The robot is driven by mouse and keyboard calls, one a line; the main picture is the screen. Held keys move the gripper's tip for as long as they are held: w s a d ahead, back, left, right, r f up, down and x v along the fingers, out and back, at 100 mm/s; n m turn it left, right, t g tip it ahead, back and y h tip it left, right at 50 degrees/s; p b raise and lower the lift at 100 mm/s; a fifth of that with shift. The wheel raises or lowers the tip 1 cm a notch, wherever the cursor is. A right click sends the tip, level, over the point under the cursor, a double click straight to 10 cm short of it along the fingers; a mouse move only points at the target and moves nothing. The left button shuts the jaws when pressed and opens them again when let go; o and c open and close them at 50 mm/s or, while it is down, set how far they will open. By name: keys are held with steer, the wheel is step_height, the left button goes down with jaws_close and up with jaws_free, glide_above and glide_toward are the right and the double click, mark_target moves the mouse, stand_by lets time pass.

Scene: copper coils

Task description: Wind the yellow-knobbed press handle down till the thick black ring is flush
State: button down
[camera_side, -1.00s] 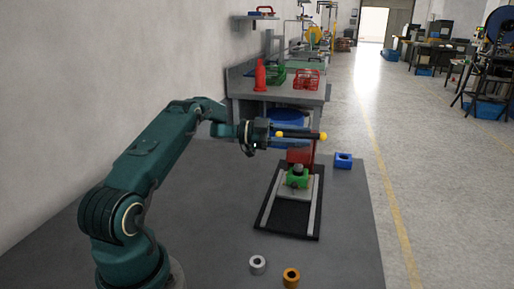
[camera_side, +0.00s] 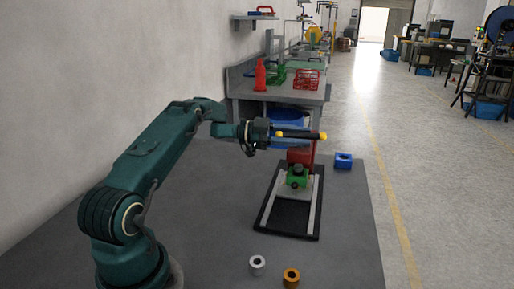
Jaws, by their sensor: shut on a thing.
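The press handle (camera_side: 302,136) is a dark bar with yellow knobs at its ends, on top of the red press (camera_side: 300,156). My gripper (camera_side: 277,136) is at the handle's left end and shut on it, by the left yellow knob. Below the press head, a green block (camera_side: 297,180) sits on the press bed with a dark round piece (camera_side: 297,169) on top of it. The thick black ring cannot be told apart from this dark piece at this size. Whether it is flush cannot be seen.
The press stands on a black base with pale rails (camera_side: 265,208). A blue block (camera_side: 343,160) lies to its right. A silver ring (camera_side: 257,264) and an orange ring (camera_side: 291,277) stand near the front. The table between them and my arm is clear.

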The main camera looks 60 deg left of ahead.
mark_target(280, 132)
steer(key=shift+w+a+r+t, duration=0.2)
steer(key=shift+a+r+t, duration=0.1)
steer(key=shift+r, duration=0.2)
steer(key=c, duration=0.8)
jaws_free()
steer(key=shift+o, duration=0.2)
steer(key=shift+d, duration=0.1)
steer(key=shift+f, duration=0.15)
steer(key=shift+v, duration=2.6)
